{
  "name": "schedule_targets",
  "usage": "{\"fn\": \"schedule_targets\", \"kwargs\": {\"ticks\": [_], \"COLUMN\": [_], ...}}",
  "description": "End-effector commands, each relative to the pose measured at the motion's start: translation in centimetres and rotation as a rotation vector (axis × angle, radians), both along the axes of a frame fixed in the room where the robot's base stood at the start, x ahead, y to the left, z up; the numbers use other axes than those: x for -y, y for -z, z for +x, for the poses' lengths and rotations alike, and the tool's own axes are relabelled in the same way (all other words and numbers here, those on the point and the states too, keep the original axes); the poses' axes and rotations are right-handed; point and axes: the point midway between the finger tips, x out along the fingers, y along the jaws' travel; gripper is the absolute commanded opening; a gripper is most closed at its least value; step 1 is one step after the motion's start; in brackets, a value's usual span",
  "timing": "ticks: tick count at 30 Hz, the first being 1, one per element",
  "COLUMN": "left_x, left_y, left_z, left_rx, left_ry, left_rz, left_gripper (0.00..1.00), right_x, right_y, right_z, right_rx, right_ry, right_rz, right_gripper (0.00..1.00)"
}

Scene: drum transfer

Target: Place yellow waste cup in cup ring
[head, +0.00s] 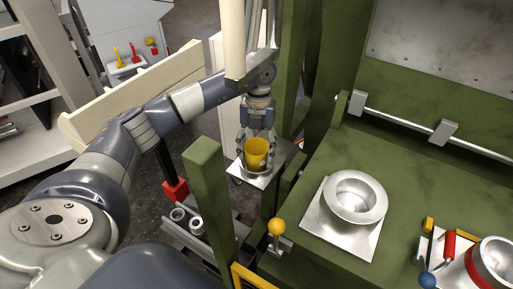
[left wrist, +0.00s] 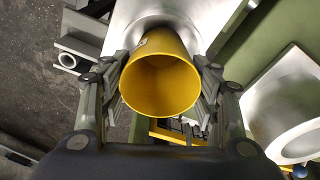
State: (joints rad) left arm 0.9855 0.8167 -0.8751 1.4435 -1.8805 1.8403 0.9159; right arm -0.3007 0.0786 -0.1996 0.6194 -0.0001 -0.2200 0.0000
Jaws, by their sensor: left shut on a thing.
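The yellow waste cup (head: 257,152) is upright between the fingers of my left gripper (head: 256,150), which is shut on it. In the left wrist view the empty cup (left wrist: 160,85) opens towards the camera, with the fingers of my left gripper (left wrist: 160,88) on both sides. A small silver plate (head: 240,178) lies below the cup, with a round metal edge around the cup's foot. I cannot tell whether the cup's foot touches it, as the cup and fingers cover most of it. My right gripper is out of view.
A silver flanged ring (head: 355,198) sits on a square plate on the green machine at right. A green post (head: 212,200) stands in front of the cup, left of a yellow-knobbed lever (head: 277,227). A red-handled fitting (head: 449,244) is at lower right.

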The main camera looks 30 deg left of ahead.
Motion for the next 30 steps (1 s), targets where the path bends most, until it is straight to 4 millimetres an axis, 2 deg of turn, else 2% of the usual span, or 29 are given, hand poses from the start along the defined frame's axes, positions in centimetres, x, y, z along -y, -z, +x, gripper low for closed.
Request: {"fn": "schedule_targets", "kwargs": {"ticks": [5,6,8,9,18,22,26,30], "left_x": [0.0,0.0,0.0,0.0,0.0,0.0,-0.1,-0.3], "left_y": [0.4,0.3,0.3,0.3,0.3,-0.4,-2.3,-5.5], "left_z": [0.0,0.0,0.0,0.0,0.0,0.1,0.4,0.9], "left_rx": [-0.001,0.0,0.0,0.0,0.0,0.001,0.004,0.005], "left_ry": [0.0,0.0,0.0,0.0,0.0,0.0,0.0,0.0], "left_rz": [0.0,0.0,0.0,0.0,0.0,0.0,-0.001,-0.002], "left_gripper": [0.34,0.61,0.74,0.77,0.77,0.77,0.77,0.77], "right_x": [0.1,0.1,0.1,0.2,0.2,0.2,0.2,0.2], "right_y": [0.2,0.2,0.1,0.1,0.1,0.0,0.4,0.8], "right_z": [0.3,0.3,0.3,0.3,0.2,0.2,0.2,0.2], "right_rx": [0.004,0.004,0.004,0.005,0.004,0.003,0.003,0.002], "right_ry": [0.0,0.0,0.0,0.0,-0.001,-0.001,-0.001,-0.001], "right_rz": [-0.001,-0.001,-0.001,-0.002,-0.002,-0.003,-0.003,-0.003], "right_gripper": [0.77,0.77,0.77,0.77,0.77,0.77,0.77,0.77]}}
